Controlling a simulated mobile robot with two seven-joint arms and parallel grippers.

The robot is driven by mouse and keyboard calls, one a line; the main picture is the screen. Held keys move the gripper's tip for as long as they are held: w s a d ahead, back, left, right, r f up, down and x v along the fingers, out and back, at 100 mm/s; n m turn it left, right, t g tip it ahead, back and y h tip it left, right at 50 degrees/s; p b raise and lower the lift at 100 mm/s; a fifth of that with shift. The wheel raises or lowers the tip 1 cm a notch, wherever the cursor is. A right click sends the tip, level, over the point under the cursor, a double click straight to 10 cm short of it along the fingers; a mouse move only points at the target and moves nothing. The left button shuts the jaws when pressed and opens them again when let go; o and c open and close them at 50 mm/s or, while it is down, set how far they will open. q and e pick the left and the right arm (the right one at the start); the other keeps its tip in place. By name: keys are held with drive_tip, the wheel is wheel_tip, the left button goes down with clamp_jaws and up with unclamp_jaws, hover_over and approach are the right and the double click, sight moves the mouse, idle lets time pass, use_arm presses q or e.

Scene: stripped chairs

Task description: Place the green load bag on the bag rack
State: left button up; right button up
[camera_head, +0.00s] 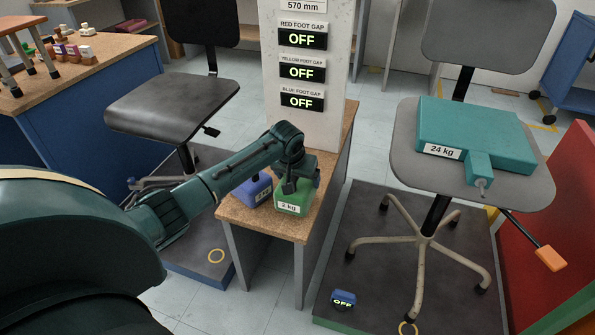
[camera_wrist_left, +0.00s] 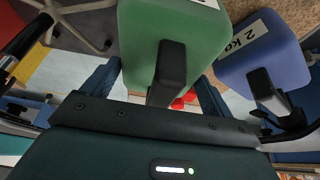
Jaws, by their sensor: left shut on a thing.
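The green load bag (camera_head: 294,200) is at the front of a narrow wooden-topped stand, with a white label that seems to read 2 kg. My left gripper (camera_head: 291,183) is over it and shut on its dark handle. In the left wrist view the green bag (camera_wrist_left: 190,35) fills the top middle, and its handle sits between the fingers of my left gripper (camera_wrist_left: 165,88). I cannot tell whether the bag touches the wood. A blue load bag (camera_head: 257,190) is close beside it on the left and shows in the left wrist view (camera_wrist_left: 262,55). My right gripper is not in view.
A white column (camera_head: 308,125) with several OFF displays rises behind the stand (camera_head: 270,220). A chair (camera_head: 172,105) stands on the left. A chair on the right (camera_head: 405,180) bears a teal 24 kg block (camera_head: 475,135). A wooden-topped bench (camera_head: 75,75) is at the far left.

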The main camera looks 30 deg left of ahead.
use_arm(q)
drive_tip(key=shift+x, duration=0.8)
drive_tip(key=shift+s, duration=0.1)
